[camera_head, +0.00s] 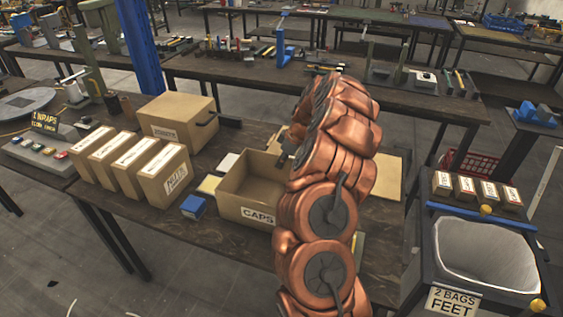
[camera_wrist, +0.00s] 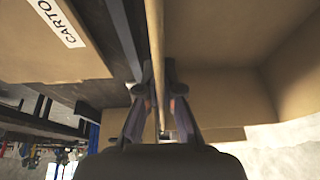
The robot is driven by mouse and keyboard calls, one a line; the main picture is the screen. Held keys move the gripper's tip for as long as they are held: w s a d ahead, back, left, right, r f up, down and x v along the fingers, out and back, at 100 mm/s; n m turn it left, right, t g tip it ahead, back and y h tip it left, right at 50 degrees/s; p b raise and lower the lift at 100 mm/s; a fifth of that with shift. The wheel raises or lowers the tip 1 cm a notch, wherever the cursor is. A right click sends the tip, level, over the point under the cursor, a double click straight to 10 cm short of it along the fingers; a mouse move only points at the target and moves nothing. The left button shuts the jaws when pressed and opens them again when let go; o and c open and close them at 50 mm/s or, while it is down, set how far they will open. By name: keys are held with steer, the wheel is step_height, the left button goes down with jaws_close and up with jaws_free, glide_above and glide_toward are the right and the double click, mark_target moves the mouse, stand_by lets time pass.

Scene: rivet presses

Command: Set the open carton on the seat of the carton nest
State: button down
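The open carton (camera_head: 236,204), brown and labelled CAPS, stands upright on the dark workbench in the head view. Its right part is hidden behind my copper arm. In the wrist view my gripper (camera_wrist: 158,88) straddles one thin cardboard wall (camera_wrist: 155,30), one finger on each side. The fingers are close together and appear closed on that wall. The head view does not show my fingertips clearly. I cannot pick out the carton nest; a flat tan surface (camera_head: 388,178) right of my arm is partly hidden.
A closed box (camera_head: 178,118) stands behind the carton; a box labelled CARTO... (camera_wrist: 40,45) shows in the wrist view. Several labelled cartons (camera_head: 135,160) stand left. A small blue box (camera_head: 193,207) sits close beside the carton. A bin marked 2 BAGS FEET (camera_head: 453,301) stands right.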

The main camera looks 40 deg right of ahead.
steer(key=shift+f, duration=0.1)
steer(key=c, duration=1.2)
jaws_free()
steer(key=shift+c, duration=0.2)
steer(key=v, duration=1.2)
steer(key=a+r+y, duration=0.1)
steer(key=a+r, duration=0.4)
steer(key=a, duration=1)
steer(key=s+a+r+g, duration=0.25)
steer(key=s+a, duration=0.55)
steer(key=a, duration=0.6)
steer(key=s+a+m+g+h, duration=0.1)
steer(key=s+a, duration=0.2)
steer(key=s, duration=0.3)
steer(key=s+a+m+g, duration=0.1)
steer(key=s+a, duration=0.3)
steer(key=s, duration=0.1)
steer(key=s+f+m+h, duration=0.2)
steer(key=s+f+m, duration=0.2)
steer(key=s, duration=1.1)
steer(key=shift+s+g, duration=0.4)
steer(key=shift+g, duration=0.05)
